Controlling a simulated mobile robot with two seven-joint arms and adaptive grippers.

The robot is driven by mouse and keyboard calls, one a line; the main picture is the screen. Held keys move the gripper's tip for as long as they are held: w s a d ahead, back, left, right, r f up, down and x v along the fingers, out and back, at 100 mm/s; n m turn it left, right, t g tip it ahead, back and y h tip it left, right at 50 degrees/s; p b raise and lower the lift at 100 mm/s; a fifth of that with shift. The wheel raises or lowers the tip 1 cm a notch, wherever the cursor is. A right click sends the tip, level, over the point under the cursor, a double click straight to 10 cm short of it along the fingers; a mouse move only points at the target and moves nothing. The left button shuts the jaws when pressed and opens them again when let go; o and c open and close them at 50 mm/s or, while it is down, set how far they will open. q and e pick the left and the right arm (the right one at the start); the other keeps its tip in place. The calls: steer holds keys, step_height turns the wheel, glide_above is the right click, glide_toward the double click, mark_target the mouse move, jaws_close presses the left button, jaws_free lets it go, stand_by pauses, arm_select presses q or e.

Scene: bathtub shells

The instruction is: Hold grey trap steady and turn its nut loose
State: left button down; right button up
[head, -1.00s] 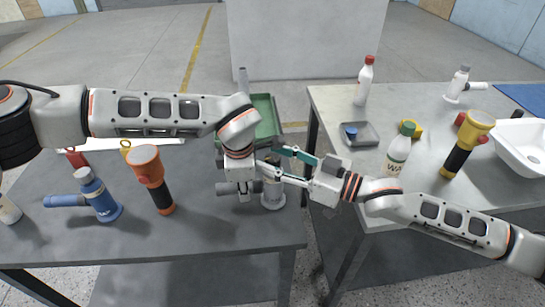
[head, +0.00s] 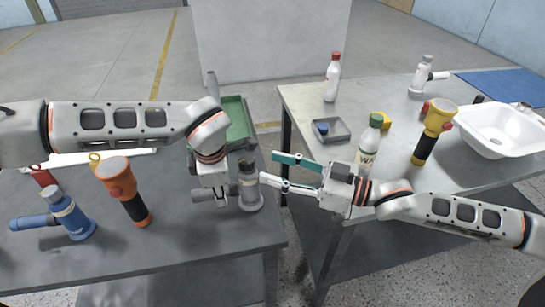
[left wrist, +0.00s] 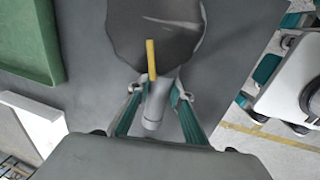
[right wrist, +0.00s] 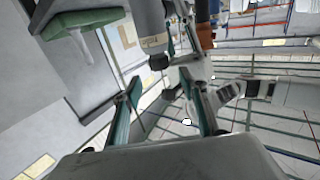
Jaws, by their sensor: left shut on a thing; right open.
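The grey trap (head: 250,193) stands upright near the right edge of the left table, its side pipe (head: 203,195) pointing left. Its dark top (head: 247,166), where the nut appears to be, is uncovered. My left gripper (head: 217,196) is shut on the side pipe; the left wrist view shows its fingers (left wrist: 160,98) on both sides of the pipe (left wrist: 154,108). My right gripper (head: 269,168) is open and empty just right of the trap's top, apart from it. In the right wrist view the trap (right wrist: 150,22) shows beyond the open fingers (right wrist: 165,85).
A green tray (head: 238,113) lies behind the trap. An orange flashlight (head: 122,185) and a blue trap (head: 70,215) stand to the left. A gap separates the tables. The right table holds a green-capped bottle (head: 369,148), yellow flashlight (head: 433,130), small tray (head: 333,136) and white basin (head: 500,130).

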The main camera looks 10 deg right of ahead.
arm_select(q)
steer(key=c, duration=1.7)
jaws_free()
